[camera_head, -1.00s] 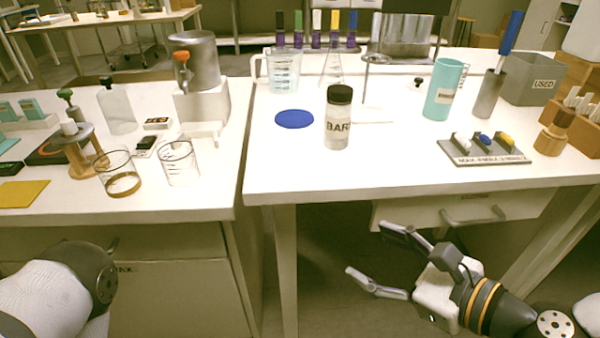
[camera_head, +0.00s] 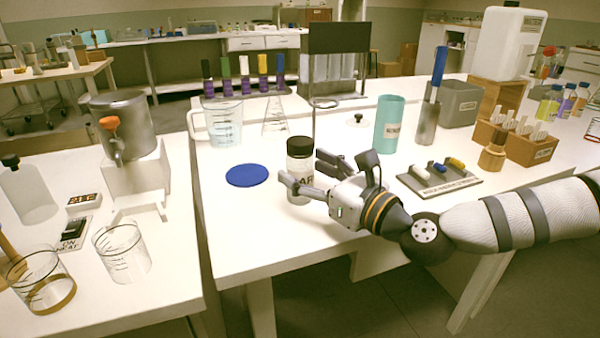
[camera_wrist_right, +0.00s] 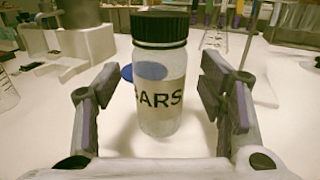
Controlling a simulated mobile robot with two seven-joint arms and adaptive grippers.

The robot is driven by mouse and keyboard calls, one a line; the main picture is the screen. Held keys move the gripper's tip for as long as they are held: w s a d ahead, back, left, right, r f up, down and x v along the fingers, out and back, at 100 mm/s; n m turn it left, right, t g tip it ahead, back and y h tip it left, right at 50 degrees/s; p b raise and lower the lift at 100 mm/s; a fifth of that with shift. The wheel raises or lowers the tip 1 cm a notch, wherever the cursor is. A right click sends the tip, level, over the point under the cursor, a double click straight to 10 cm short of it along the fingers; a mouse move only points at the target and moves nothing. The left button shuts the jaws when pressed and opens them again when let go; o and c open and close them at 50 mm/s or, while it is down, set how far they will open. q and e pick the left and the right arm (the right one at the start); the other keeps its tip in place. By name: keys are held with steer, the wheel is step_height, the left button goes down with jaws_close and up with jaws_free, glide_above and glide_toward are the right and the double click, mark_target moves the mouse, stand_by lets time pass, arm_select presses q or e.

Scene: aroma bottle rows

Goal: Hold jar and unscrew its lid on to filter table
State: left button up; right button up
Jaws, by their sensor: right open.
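The jar (camera_head: 300,172) stands upright on the right-hand white table, its black lid (camera_head: 300,146) on top. In the right wrist view the jar (camera_wrist_right: 160,95) shows a label reading "ARS" and the black lid (camera_wrist_right: 159,27). My right gripper (camera_head: 306,177) is open, with its fingers to either side of the jar; in the wrist view the jar stands between and a little beyond the fingertips (camera_wrist_right: 160,90). I cannot tell that either finger touches it. The filter table is not clearly identifiable; a ring stand (camera_head: 323,103) stands behind the jar. My left gripper is not in view.
A blue disc (camera_head: 247,175) lies left of the jar. A measuring jug (camera_head: 222,122) and a conical flask (camera_head: 275,121) stand behind. A teal cup (camera_head: 389,124) and a grey tray of small pieces (camera_head: 439,182) are to the right. The table's front left is clear.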

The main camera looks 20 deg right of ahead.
mark_target(308, 155)
steer(key=shift+x, duration=1.1)
steer(key=c, duration=1.3)
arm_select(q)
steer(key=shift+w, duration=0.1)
arm_select(e)
steer(key=shift+r, duration=0.15)
step_height(308, 155, up, 3)
steer(key=shift+f+p, duration=0.1)
steer(key=shift+p, duration=0.25)
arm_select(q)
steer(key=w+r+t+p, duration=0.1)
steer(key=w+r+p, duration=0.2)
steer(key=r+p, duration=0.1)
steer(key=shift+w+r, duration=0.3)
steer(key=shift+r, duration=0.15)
arm_select(e)
steer(key=s+d+r, duration=0.1)
steer(key=s+r, duration=0.2)
steer(key=s, duration=0.1)
steer(key=s+d+r, duration=0.2)
steer(key=s+r, duration=0.1)
steer(key=s, duration=0.1)
steer(key=s+d+r, duration=0.2)
steer(key=s+r, duration=0.2)
steer(key=s, duration=0.1)
steer(key=shift+s+d, duration=0.1)
